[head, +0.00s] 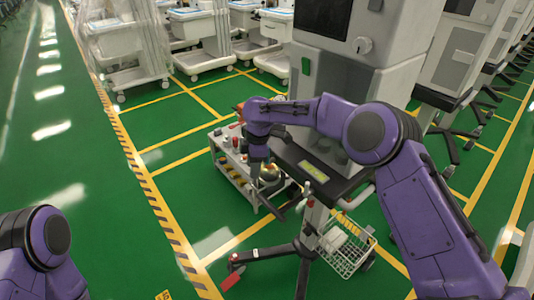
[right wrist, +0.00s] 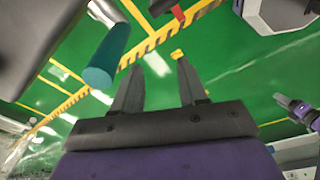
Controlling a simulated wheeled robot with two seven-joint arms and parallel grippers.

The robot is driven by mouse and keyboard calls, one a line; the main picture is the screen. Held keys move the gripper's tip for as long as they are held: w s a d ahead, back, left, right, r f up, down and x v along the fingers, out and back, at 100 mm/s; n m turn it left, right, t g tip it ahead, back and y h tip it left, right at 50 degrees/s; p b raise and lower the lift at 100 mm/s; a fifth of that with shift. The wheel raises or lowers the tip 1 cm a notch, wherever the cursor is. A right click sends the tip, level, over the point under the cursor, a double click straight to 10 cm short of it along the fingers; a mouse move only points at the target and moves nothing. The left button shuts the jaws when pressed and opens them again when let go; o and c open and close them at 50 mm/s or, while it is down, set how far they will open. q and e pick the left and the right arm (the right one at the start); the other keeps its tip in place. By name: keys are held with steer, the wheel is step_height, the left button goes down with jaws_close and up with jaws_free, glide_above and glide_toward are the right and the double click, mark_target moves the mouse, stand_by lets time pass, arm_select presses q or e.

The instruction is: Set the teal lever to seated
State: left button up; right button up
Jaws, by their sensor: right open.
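The teal lever (right wrist: 107,58) shows in the right wrist view as a thick rounded teal bar, slanting down from the upper middle. Its lower end lies left of my right gripper's fingers, not between them. My right gripper (right wrist: 157,72) is open and empty, with a clear gap of green floor between its fingers. In the head view my right gripper (head: 268,184) hangs low beside the grey machine (head: 378,85), near the front of its dark shelf. I cannot make out the lever in the head view. Only part of my left arm shows there, at lower left; its gripper is out of frame.
A wire basket (head: 345,247) hangs low on the machine's stand. A low grey trolley (head: 236,165) with small items stands just behind my right gripper. White carts (head: 195,25) stand at the back. More machines line the right. Green floor is open at left.

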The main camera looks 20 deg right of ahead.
steer(key=d+r+n, duration=0.1)
steer(key=r, duration=0.2)
steer(key=w+d+r+h, duration=0.1)
steer(key=d+r, duration=0.1)
steer(key=r, duration=0.2)
steer(key=d+r+n, duration=0.1)
steer(key=d+r, duration=0.1)
steer(key=r, duration=0.1)
steer(key=shift+w+r+n, duration=0.2)
steer(key=shift+w+n, duration=0.1)
steer(key=shift+w, duration=0.1)
steer(key=shift+d+h, duration=0.1)
steer(key=shift+h, duration=0.2)
steer(key=f, duration=1)
steer(key=shift+w+f+p, duration=0.1)
steer(key=shift+w+p, duration=0.1)
steer(key=shift+p, duration=0.2)
jaws_close()
